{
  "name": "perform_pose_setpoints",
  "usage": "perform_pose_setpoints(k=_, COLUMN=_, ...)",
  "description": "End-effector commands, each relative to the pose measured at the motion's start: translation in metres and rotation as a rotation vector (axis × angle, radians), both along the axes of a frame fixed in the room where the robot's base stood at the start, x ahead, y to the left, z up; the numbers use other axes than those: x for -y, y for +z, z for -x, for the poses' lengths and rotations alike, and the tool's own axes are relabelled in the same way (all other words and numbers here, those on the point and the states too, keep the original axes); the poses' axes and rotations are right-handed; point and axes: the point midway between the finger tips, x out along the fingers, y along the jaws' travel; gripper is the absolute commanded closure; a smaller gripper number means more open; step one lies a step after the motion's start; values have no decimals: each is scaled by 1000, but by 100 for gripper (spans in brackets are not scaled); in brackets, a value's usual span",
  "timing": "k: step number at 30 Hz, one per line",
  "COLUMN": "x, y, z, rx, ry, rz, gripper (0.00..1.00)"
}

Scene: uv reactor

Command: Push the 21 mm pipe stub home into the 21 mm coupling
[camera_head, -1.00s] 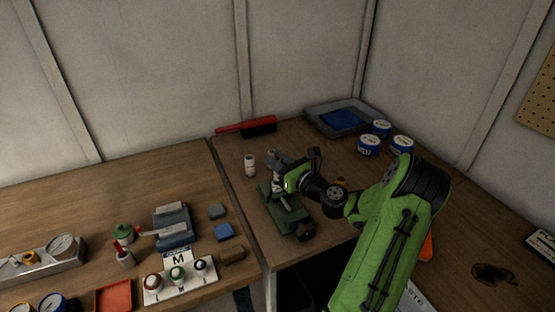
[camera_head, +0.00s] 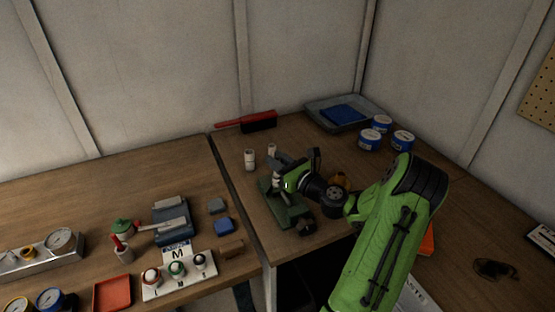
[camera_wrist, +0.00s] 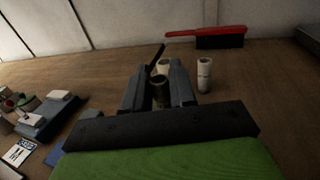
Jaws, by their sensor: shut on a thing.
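My gripper (camera_head: 278,171) is over the green vise (camera_head: 290,212) on the right-hand bench. In the wrist view its two grey fingers (camera_wrist: 159,82) are shut on a short tube with an open top, which looks like the pipe stub (camera_wrist: 160,96). The stub stands about upright between the fingers, and its lower end is hidden. Two pale fittings stand upright on the bench beyond: one (camera_head: 249,160) to the left, one (camera_head: 272,150) just behind the gripper. I cannot tell which part is the 21 mm coupling, or whether the stub touches it.
A red-handled brush (camera_head: 257,123) lies at the back. A grey tray (camera_head: 338,116) with a blue cloth and several blue-white tins (camera_head: 369,140) stand at the back right. The left bench holds a button panel (camera_head: 178,275) and a red tray (camera_head: 112,293).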

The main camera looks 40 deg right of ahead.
Motion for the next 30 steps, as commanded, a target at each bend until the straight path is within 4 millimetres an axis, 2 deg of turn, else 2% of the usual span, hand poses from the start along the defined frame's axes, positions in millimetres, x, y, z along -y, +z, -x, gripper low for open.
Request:
perform_pose_setpoints(k=17, x=0, y=-15, z=0, rx=0, ry=0, rz=0, gripper=100)
perform_pose_setpoints(k=18, x=0, y=-15, z=0, rx=0, ry=0, rz=0, gripper=70)
perform_pose_setpoints(k=23, x=0, y=-14, z=0, rx=0, ry=0, rz=0, gripper=45)
perform_pose_setpoints(k=30, x=0, y=-14, z=0, rx=0, ry=0, rz=0, gripper=45)
